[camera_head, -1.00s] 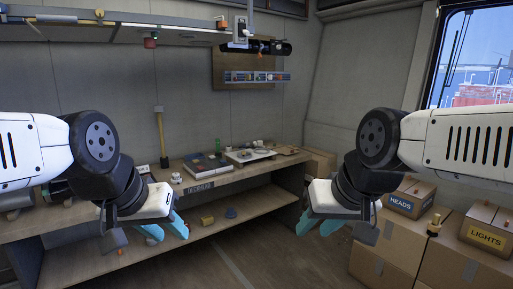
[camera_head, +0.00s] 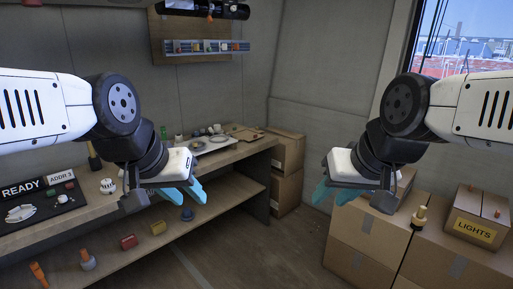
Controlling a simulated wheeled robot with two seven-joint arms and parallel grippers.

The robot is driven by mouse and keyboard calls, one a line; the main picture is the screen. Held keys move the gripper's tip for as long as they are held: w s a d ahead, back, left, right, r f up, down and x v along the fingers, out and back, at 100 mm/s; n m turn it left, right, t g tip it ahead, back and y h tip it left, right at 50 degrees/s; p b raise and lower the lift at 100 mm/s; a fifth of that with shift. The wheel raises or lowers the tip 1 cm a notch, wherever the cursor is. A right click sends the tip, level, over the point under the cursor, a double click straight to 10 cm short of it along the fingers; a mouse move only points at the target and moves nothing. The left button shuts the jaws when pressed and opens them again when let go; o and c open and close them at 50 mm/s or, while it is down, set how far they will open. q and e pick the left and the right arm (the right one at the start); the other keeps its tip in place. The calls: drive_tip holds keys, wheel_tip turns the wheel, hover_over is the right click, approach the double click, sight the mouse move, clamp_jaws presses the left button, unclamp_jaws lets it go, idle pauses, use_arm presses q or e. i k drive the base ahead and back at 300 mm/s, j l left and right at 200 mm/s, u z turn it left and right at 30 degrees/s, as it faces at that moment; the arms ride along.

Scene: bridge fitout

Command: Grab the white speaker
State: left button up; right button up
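A small white rounded object (camera_head: 107,186) stands on the bench top (camera_head: 90,212) at the left; it may be the white speaker, but it is too small to be sure. A flat white piece (camera_head: 20,213) lies on a dark board marked READY, left of it. My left gripper (camera_head: 190,194) has its teal fingers apart and hangs in front of the bench, right of the white object, with nothing seen between them. My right gripper (camera_head: 332,192) is also open and empty, over the floor near the boxes. My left gripper and wrist hide part of the bench.
A lower shelf (camera_head: 190,236) holds several small coloured parts. A white tray-like piece (camera_head: 205,145) lies at the bench's far end. Cardboard boxes (camera_head: 287,150) stand in the corner, and more (camera_head: 365,235) at the right, including one marked LIGHTS (camera_head: 475,215). The floor (camera_head: 265,245) between is clear.

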sight(217, 127)
drive_tip(key=i+l+u, duration=0.1)
drive_tip(key=i, duration=0.5)
drive_tip(key=i+l, duration=0.1)
drive_tip(key=i, duration=0.5)
drive_tip(key=i+l+u, duration=0.15)
drive_tip(key=i, duration=0.45)
drive_tip(key=i+l+u, duration=0.2)
drive_tip(key=i+u, duration=0.25)
drive_tip(key=i+l+u, duration=1)
drive_tip(key=l+u, duration=0.3)
